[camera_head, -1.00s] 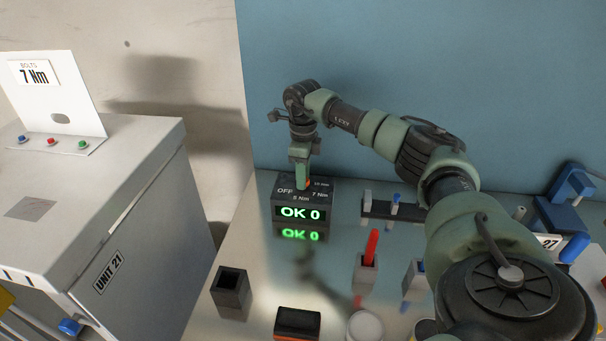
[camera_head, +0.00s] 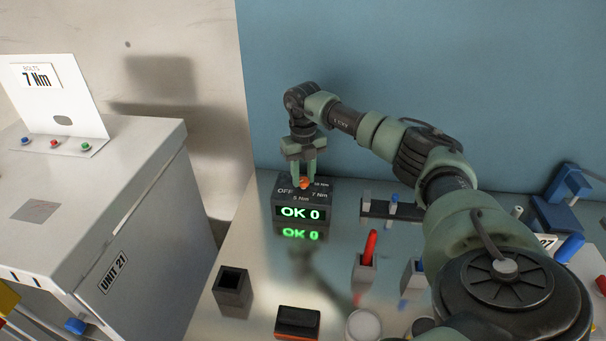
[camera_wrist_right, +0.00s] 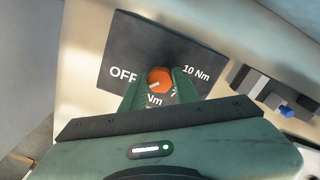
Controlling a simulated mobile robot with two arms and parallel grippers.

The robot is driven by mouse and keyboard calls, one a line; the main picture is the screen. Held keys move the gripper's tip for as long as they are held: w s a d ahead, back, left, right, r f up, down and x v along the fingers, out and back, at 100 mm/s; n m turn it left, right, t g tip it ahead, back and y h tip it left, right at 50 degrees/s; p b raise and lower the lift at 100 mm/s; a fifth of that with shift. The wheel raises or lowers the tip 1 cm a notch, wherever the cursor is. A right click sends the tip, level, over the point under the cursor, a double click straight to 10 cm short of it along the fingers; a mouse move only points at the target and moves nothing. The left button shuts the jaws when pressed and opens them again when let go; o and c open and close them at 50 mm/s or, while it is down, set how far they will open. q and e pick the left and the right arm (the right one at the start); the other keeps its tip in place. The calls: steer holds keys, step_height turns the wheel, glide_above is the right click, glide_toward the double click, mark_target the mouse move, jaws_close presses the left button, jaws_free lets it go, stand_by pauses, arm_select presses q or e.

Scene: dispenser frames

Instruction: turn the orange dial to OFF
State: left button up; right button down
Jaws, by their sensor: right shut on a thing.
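The orange dial (camera_head: 304,183) sits on top of a dark box (camera_head: 330,198) whose green display reads "OK 0". The right wrist view shows the dial (camera_wrist_right: 160,80) with a pale pointer mark toward the left and slightly down, near the OFF side. OFF is printed left of it, "10 Nm" at upper right; the lower labels are partly hidden by the fingers. My right gripper (camera_head: 303,172) reaches down from above, with a finger on either side of the dial, shut on it. It also shows in the right wrist view (camera_wrist_right: 160,88). My left gripper is out of view.
A square black holder (camera_head: 232,288), a red-handled tool in a grey holder (camera_head: 367,262) and a dark rack (camera_head: 390,210) stand on the shiny bench. A white cabinet (camera_head: 140,230) stands at left. The blue wall is behind.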

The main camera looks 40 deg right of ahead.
mark_target(304, 179)
steer(key=shift+w+d+r+m+p, duration=0.1)
steer(key=shift+m+p, duration=0.05)
steer(key=shift+m, duration=0.7)
steer(key=shift+r+m+p, duration=0.1)
steer(key=shift+m+p, duration=0.05)
steer(key=shift+m, duration=0.7)
steer(key=c, duration=1.1)
jaws_free()
steer(key=shift+o, duration=0.2)
steer(key=shift+f, duration=0.1)
step_height(304, 179, up, 8)
steer(key=shift+f+b, duration=0.15)
steer(key=shift+b, duration=1.1)
